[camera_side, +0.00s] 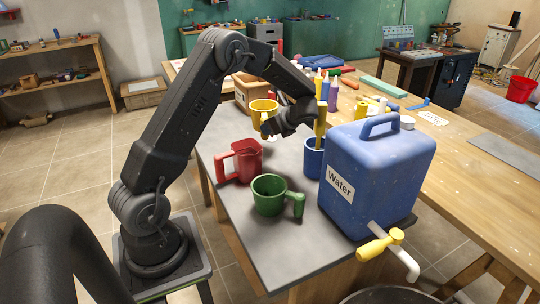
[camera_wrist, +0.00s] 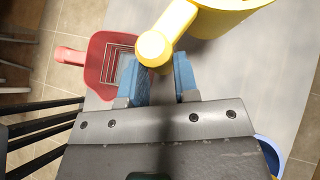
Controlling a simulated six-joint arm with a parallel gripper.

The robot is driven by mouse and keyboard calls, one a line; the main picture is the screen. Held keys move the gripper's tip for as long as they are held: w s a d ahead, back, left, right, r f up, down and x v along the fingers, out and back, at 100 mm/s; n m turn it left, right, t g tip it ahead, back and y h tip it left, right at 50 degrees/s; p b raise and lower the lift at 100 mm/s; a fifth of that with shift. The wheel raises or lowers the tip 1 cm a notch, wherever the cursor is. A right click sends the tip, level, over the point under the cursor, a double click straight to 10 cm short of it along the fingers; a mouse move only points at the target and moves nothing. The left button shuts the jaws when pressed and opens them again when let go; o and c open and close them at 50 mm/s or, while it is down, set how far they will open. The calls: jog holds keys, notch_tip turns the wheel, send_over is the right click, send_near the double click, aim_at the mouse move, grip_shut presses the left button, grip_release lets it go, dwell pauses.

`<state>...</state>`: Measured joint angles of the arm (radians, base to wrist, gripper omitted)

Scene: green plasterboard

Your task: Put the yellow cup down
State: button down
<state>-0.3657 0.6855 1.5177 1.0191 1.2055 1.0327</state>
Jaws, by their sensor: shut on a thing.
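The yellow cup (camera_side: 263,107) is in my gripper (camera_side: 271,127) in the side view, over the back part of the grey mat. In the wrist view the yellow cup (camera_wrist: 228,16) is at the top, and its round-ended handle (camera_wrist: 155,48) lies between the blue fingertips of my gripper (camera_wrist: 161,76). The jaws are shut on that handle. The cup looks nearer to the wrist camera than the red cup does. Its underside is partly hidden, so I cannot tell its exact height above the mat.
A red cup (camera_side: 240,160) and a green cup (camera_side: 269,196) stand on the grey mat (camera_side: 318,240). A blue cup (camera_side: 314,158) with a yellow item in it stands beside the big blue water container (camera_side: 375,178). Bottles (camera_side: 325,90) and a wooden box (camera_side: 243,92) are behind.

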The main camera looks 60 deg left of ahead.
notch_tip(320, 180, down, 11)
jog(key=shift+r, duration=0.1)
dwell(0.3)
jog(key=shift+f, duration=0.2)
jog(key=c, duration=1.1)
grip_release()
jog(key=shift+c, duration=0.2)
jog(key=shift+r, duration=0.1)
